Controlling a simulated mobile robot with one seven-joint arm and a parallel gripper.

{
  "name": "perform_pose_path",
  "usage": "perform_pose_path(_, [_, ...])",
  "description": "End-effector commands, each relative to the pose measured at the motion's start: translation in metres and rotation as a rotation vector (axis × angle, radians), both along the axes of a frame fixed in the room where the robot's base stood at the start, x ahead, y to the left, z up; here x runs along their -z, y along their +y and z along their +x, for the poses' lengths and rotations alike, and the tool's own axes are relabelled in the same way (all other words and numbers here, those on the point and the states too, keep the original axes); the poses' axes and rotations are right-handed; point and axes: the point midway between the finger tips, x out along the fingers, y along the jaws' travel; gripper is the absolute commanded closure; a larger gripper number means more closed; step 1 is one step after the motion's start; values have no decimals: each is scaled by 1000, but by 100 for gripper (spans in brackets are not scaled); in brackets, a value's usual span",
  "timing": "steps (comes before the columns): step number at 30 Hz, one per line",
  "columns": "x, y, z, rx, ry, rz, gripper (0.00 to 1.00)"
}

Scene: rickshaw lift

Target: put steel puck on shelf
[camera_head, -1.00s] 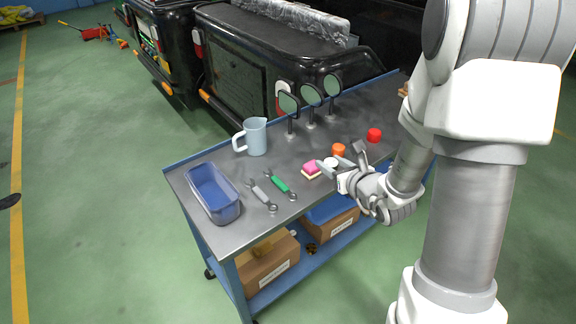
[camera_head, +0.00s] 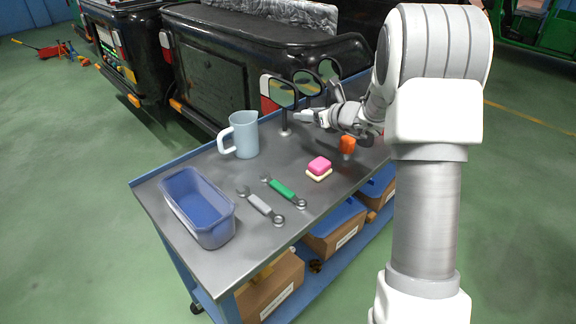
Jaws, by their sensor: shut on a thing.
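My gripper (camera_head: 314,117) is raised above the back part of the grey cart top, in front of the round mirrors. It is shut on the steel puck (camera_head: 302,116), a small pale shape at its fingertips, mostly hidden by the fingers. The cart's blue lower shelf (camera_head: 326,271) holds cardboard boxes and a blue bin. I cannot tell whether this is the shelf meant.
On the cart top (camera_head: 240,185) are a blue bin (camera_head: 198,208), a jug (camera_head: 240,136), two wrenches (camera_head: 262,204), a pink sponge (camera_head: 319,167) and an orange-topped item (camera_head: 347,144). Mirrors (camera_head: 283,93) stand close to my gripper. A black vehicle (camera_head: 235,75) is behind.

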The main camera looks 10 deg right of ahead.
Motion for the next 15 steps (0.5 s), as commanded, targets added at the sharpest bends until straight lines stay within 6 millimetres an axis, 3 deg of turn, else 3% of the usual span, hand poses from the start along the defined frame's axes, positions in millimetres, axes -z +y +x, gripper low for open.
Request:
perform_pose_path(5, [14,14,-9,-1,1,2,100])
perform_pose_path(15, [60,73,-55,-1,0,3,100])
